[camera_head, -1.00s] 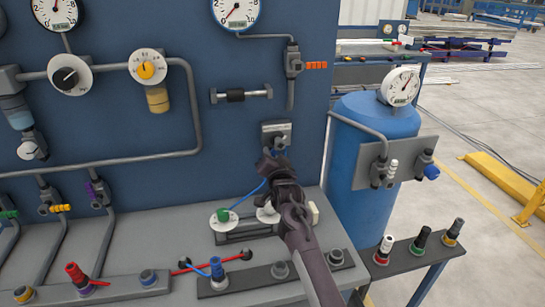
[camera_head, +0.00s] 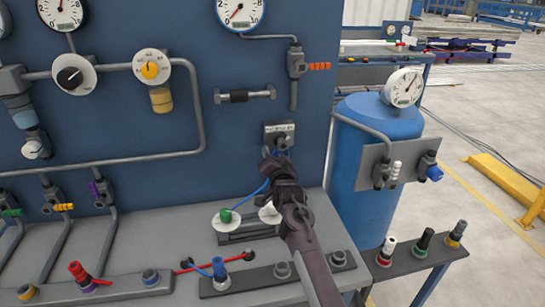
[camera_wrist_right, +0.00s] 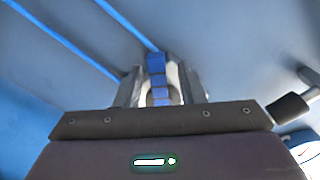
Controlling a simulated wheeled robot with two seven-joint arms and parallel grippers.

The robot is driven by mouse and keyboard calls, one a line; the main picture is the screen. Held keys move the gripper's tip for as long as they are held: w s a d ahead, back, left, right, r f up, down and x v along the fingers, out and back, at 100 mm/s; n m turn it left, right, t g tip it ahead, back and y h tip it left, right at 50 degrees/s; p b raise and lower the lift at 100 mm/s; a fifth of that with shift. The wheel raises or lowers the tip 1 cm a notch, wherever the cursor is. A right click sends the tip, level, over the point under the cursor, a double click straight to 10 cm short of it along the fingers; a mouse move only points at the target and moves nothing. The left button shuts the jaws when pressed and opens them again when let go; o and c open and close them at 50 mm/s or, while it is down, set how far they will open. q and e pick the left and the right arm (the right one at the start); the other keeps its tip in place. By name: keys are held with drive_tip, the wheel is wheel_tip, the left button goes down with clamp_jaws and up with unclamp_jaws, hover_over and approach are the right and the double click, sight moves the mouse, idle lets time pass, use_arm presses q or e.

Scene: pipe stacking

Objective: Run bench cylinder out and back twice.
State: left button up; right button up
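A black cylinder with grey ends (camera_head: 245,96) is fixed on the blue panel; I cannot be sure it is the bench cylinder. My right gripper (camera_head: 275,157) is in front of the panel, just below a small grey plate with fittings (camera_head: 279,134). A thin blue hose (camera_head: 250,195) runs from near the green-topped fitting (camera_head: 226,216) up to this gripper. In the right wrist view, the fingers (camera_wrist_right: 157,88) appear shut on a blue hose end (camera_wrist_right: 157,66). The gripper partly hides the white disc beside the green fitting. My left gripper is not in view.
Gauges, knobs and grey pipes cover the panel (camera_head: 240,150). Several coloured connectors stand along the bench front, including a red one (camera_head: 78,273). A blue tank (camera_head: 375,150) with a gauge stands right of the panel. Open floor lies further right.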

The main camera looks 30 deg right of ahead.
drive_tip(key=b+v, duration=0.1)
drive_tip(key=v, duration=0.6)
drive_tip(key=shift+s, duration=0.4)
drive_tip(key=shift+w+a, duration=0.1)
